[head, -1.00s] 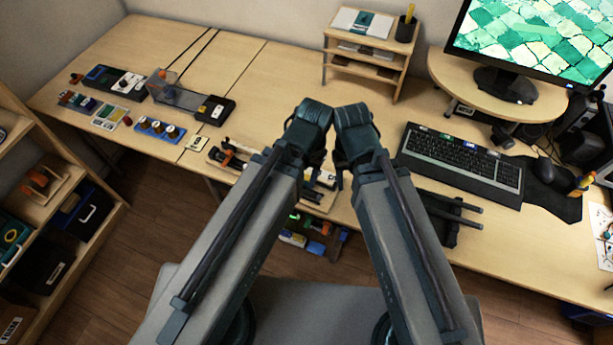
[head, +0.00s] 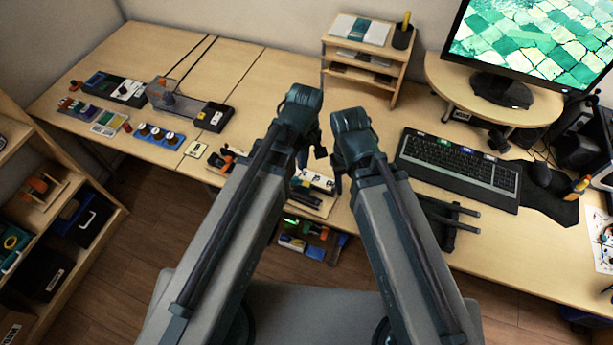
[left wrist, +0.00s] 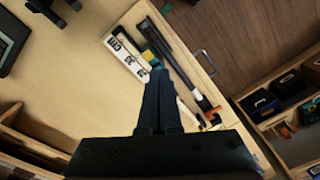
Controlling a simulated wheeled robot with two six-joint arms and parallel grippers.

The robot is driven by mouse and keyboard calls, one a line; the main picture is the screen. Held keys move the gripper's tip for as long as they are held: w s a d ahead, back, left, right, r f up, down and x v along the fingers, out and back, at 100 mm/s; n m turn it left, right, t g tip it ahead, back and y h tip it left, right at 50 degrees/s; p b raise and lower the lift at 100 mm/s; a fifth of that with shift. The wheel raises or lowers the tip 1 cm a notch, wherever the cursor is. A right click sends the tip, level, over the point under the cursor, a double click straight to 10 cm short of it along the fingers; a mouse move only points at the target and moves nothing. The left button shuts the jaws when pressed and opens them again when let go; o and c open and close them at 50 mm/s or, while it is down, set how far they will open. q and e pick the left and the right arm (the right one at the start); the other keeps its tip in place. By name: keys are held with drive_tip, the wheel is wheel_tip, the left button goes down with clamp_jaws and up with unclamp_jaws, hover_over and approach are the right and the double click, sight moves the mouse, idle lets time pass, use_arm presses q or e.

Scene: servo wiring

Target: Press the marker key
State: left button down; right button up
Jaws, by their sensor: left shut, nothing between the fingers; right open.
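The black keyboard (head: 460,168) lies on the desk at the right, with a few coloured keys or tabs along its far edge. I cannot tell which key is the marker key. My left gripper (head: 320,150) is shut and empty above the desk, left of the keyboard and apart from it. In the left wrist view its fingertips (left wrist: 158,72) are together, with a tray holding a white strip (left wrist: 127,58) below them. My right gripper (head: 338,184) is open, left of the keyboard, its fingers partly hidden by my arm.
A wooden shelf unit (head: 366,62) stands behind my grippers. A monitor (head: 530,42) on a round riser is at the back right. A mouse (head: 540,172) lies right of the keyboard. Switch boxes (head: 212,116) sit at the left. The desk between shelf and keyboard is largely clear.

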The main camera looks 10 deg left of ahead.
sight(306, 183)
use_arm(q)
drive_tip(key=w+n, duration=0.1)
drive_tip(key=n, duration=0.1)
drive_tip(key=w+n, duration=0.1)
drive_tip(key=n, duration=0.1)
drive_tip(key=w+n, duration=0.1)
drive_tip(key=n, duration=0.2)
drive_tip(key=shift+w+d+r, duration=0.1)
drive_tip(key=shift+d+r, duration=0.15)
drive_tip(key=shift+d, duration=0.1)
use_arm(e)
drive_tip(key=shift+r, duration=0.25)
use_arm(q)
drive_tip(key=shift+f, duration=0.1)
use_arm(e)
drive_tip(key=shift+f, duration=0.1)
use_arm(q)
wheel_tip(306, 183, down, 14)
drive_tip(key=b, duration=1.3)
drive_tip(key=shift+b, duration=0.35)
use_arm(e)
wheel_tip(306, 183, down, 14)
drive_tip(key=shift+r, duration=0.1)
